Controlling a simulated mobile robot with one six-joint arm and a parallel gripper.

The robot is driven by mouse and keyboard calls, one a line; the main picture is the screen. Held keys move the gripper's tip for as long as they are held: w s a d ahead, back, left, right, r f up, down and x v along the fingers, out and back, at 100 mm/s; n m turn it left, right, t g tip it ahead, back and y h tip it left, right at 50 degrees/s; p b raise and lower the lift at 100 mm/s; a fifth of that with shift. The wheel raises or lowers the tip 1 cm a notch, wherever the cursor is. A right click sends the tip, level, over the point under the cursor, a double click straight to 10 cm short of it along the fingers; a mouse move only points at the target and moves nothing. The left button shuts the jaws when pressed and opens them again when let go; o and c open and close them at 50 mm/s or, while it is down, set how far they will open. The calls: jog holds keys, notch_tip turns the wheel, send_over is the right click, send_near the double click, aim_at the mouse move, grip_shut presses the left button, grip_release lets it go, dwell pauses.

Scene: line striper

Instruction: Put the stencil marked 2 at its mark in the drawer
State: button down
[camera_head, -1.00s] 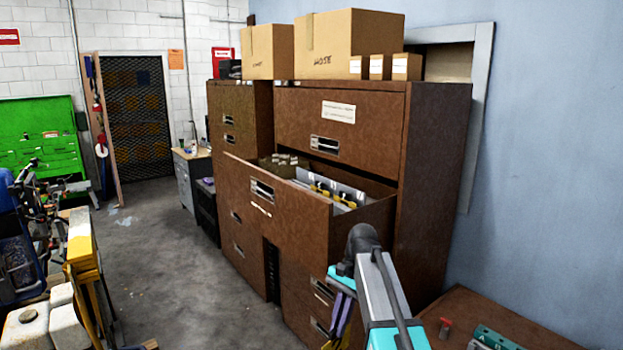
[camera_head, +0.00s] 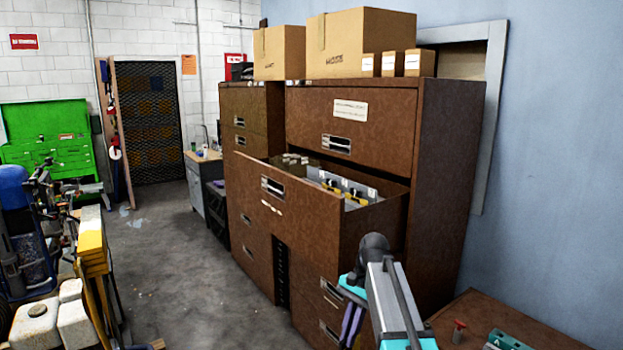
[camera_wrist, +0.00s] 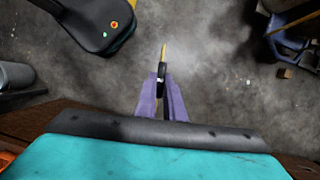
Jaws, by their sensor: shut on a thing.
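My gripper (camera_wrist: 162,88) shows in the wrist view, its purple fingers shut on a thin black and yellow piece (camera_wrist: 163,62). The piece is seen nearly edge-on over the floor. I cannot read a number on it, so I cannot tell if it is the stencil marked 2. In the head view the brown drawer (camera_head: 310,222) is pulled open. Grey dividers with yellow and black items (camera_head: 345,188) stand inside it. Its marks are too small to read. My gripper's purple part shows low in front of the cabinet, its tips hidden.
The brown cabinet (camera_head: 445,170) stands against the blue wall, with cardboard boxes (camera_head: 362,42) on top. A brown table (camera_head: 480,310) with a red item and a green item is at lower right. Striping equipment (camera_head: 40,270) is at left. Grey floor between is clear.

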notch_tip(320, 180, down, 6)
jog(key=b, duration=0.5)
jog(key=shift+d+f, duration=0.15)
jog(key=shift+f, duration=0.05)
